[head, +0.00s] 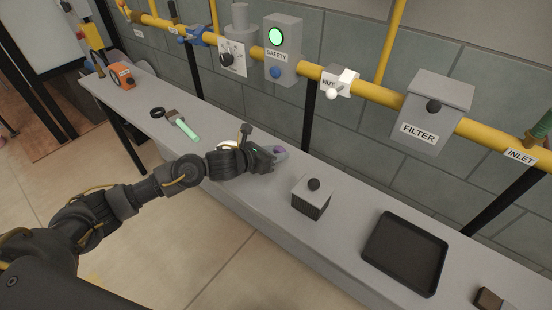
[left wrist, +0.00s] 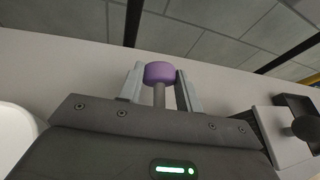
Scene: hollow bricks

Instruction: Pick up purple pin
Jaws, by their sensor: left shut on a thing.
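The purple pin (left wrist: 160,73) has a wide purple head on a grey shaft. In the left wrist view it stands between the two grey fingers of my left gripper (left wrist: 158,88), which is shut on it. In the head view the gripper (head: 279,154) is over the grey bench, and only a bit of the purple pin (head: 280,149) shows between the fingers. I cannot tell whether the pin touches the bench. My right gripper is not in view.
A grey box with a black knob (head: 311,198) stands right of the gripper. A black tray (head: 405,252) lies farther right. A green-handled tool (head: 185,127) and an orange device (head: 122,76) lie to the left. A yellow pipe (head: 380,89) runs along the wall behind.

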